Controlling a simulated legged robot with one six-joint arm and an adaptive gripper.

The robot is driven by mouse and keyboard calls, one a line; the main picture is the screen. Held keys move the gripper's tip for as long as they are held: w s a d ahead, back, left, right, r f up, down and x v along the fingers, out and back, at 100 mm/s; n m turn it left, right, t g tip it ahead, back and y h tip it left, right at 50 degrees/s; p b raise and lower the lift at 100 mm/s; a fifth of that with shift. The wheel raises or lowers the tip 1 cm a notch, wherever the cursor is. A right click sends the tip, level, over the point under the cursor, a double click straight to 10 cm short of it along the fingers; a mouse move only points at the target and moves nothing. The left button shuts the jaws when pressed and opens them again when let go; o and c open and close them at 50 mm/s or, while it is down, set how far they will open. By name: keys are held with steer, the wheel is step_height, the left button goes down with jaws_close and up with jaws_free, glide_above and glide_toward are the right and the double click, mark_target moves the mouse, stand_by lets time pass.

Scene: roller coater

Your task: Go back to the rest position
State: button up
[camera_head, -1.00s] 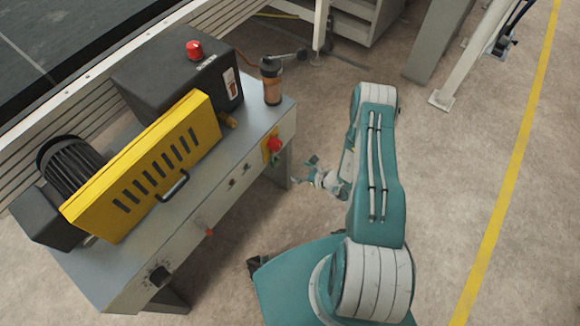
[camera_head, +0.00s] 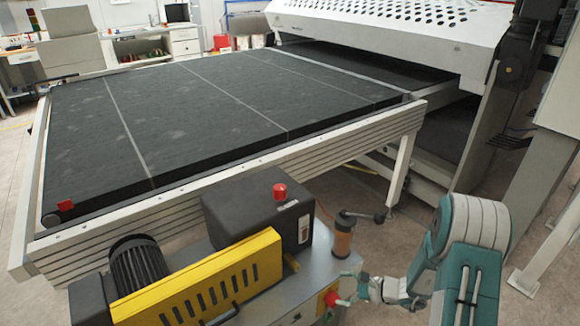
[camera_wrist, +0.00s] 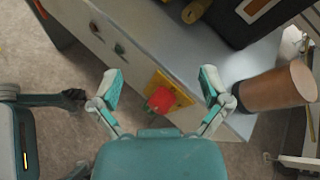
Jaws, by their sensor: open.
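My gripper (camera_head: 346,287) is at the lower right of the head view, in front of the end of the grey control cabinet (camera_head: 322,268). In the wrist view my gripper (camera_wrist: 160,82) has its two teal fingers spread wide with nothing between them in their grip. The red emergency button (camera_wrist: 160,99) on its yellow plate shows between and beyond the fingers. The button also shows in the head view (camera_head: 331,298), close to the fingers. I cannot tell the exact gap between fingers and button.
A brown-and-black cylinder (camera_head: 343,238) stands on the cabinet's corner; it looms beside the right finger in the wrist view (camera_wrist: 278,88). A yellow guard (camera_head: 200,285) and black box (camera_head: 262,215) sit on the cabinet. The large black conveyor (camera_head: 200,110) lies behind.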

steer(key=s+a+r+n+g+h, duration=0.2)
steer(key=s+r+n, duration=0.3)
steer(key=r, duration=0.4)
steer(key=s+a+r+n+g+h, duration=0.2)
steer(key=s+r+n, duration=0.25)
steer(key=r, duration=0.55)
steer(key=s+d+r+n+t+h, duration=0.4)
steer(key=s+r+n+h, duration=0.4)
steer(key=s+r, duration=0.4)
steer(key=s+d, duration=0.1)
steer(key=s, duration=0.1)
steer(key=shift+s+r+n, duration=0.3)
steer(key=shift+r+n, duration=0.05)
steer(key=shift+r, duration=0.05)
steer(key=shift+a, duration=0.1)
steer(key=shift+c, duration=0.3)
